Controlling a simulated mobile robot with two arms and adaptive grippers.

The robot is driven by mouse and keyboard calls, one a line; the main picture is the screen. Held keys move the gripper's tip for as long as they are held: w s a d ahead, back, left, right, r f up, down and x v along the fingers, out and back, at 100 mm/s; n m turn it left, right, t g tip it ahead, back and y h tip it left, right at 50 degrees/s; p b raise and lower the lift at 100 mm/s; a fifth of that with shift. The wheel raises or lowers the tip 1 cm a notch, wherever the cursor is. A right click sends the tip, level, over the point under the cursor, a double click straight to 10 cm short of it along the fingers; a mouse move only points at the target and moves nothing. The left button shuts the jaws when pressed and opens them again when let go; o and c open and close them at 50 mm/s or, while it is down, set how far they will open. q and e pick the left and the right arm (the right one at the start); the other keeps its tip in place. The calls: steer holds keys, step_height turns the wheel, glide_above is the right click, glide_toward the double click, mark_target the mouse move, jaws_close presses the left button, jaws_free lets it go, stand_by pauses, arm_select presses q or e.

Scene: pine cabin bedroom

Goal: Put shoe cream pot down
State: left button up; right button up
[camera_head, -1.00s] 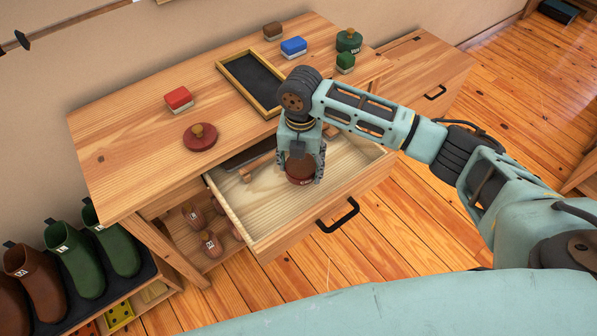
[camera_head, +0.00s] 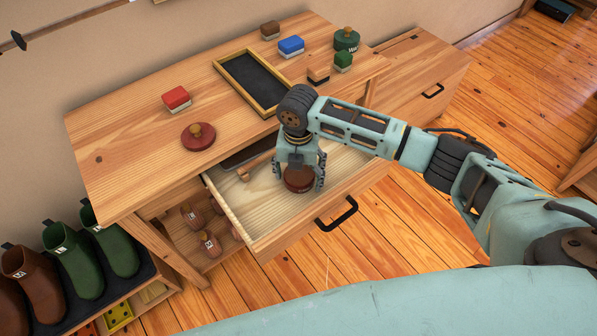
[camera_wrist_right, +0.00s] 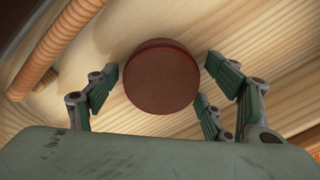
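The shoe cream pot (camera_head: 299,180) is round and reddish brown. It stands in the open drawer (camera_head: 268,212), on the pale drawer floor, below my right gripper (camera_head: 300,176). In the right wrist view the pot (camera_wrist_right: 162,76) shows from above, with the fingers of my right gripper (camera_wrist_right: 165,88) spread around it and gaps on both sides. The right gripper is open. A red-brown lid with a wooden knob (camera_head: 198,136) lies on the tabletop. My left gripper is not in view.
A wooden handle and a dark flat thing lie at the drawer's back; wooden rods (camera_wrist_right: 62,42) show there. On the tabletop (camera_head: 140,130) are a black tray (camera_head: 252,82), several brushes or blocks and a green pot (camera_head: 346,40). Boots (camera_head: 75,258) stand at lower left.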

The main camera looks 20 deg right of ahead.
mark_target(298, 173)
steer(key=shift+r, duration=0.1)
step_height(298, 173, up, 12)
stand_by(0.7)
